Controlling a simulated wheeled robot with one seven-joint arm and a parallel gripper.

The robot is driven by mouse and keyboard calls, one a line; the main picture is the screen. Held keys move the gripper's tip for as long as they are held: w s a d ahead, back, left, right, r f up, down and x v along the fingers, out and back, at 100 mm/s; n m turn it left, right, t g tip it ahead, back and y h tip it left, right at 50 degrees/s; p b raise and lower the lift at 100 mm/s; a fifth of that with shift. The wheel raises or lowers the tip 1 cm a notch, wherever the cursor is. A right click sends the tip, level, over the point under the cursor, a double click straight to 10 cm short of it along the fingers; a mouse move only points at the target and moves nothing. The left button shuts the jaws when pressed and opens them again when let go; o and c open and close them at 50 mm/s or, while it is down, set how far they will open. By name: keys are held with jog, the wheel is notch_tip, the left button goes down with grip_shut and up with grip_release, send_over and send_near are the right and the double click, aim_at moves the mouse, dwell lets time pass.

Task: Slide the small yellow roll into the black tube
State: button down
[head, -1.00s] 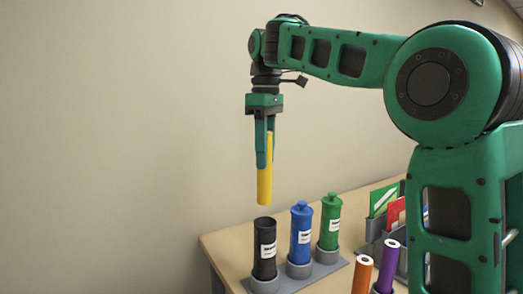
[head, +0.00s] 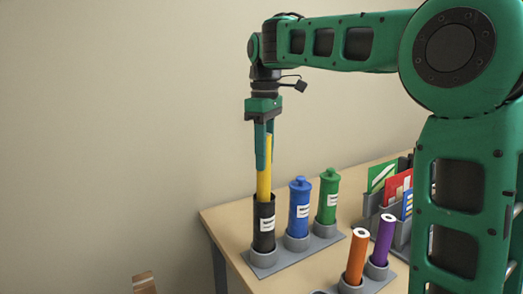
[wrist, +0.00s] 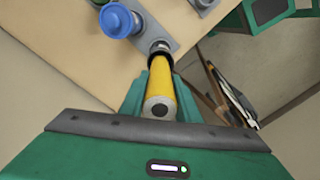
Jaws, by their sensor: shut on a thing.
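The small yellow roll (head: 264,181) is upright in my gripper (head: 264,164), which is shut on its upper part. The roll's lower end is hidden at the mouth of the black tube (head: 264,226), so it appears to be inside the top of it. The tube stands upright in a grey holder and has a white label. In the wrist view the yellow roll (wrist: 160,84) lies between the fingers of my gripper (wrist: 160,88), and the dark rim of the black tube (wrist: 160,55) shows around its far end.
A capped blue tube (head: 299,208) and a capped green tube (head: 328,196) stand right of the black tube in the same grey base. Orange (head: 357,256) and purple (head: 383,240) rolls stand nearer. A grey rack (head: 403,222) holds coloured cards. The table's left edge is close.

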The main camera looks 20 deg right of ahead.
aim_at(266, 193)
jog(key=shift+f, duration=4.35)
jog(key=shift+s+f, duration=0.25)
jog(key=shift+f, duration=0.4)
jog(key=shift+s, duration=0.55)
jog(key=c, duration=1.4)
grip_release()
jog(key=shift+w+f, duration=0.2)
jog(key=shift+w, duration=0.1)
jog(key=shift+o, duration=0.2)
jog(key=shift+w+r, duration=0.15)
jog(key=shift+r, duration=0.2)
jog(key=shift+o, duration=0.5)
jog(key=w+r, duration=0.2)
jog(key=shift+w+r, duration=0.35)
jog(key=shift+r, duration=0.05)
notch_tip(266, 193, up, 9)
jog(key=s, duration=0.2)
jog(key=shift+s, duration=0.4)
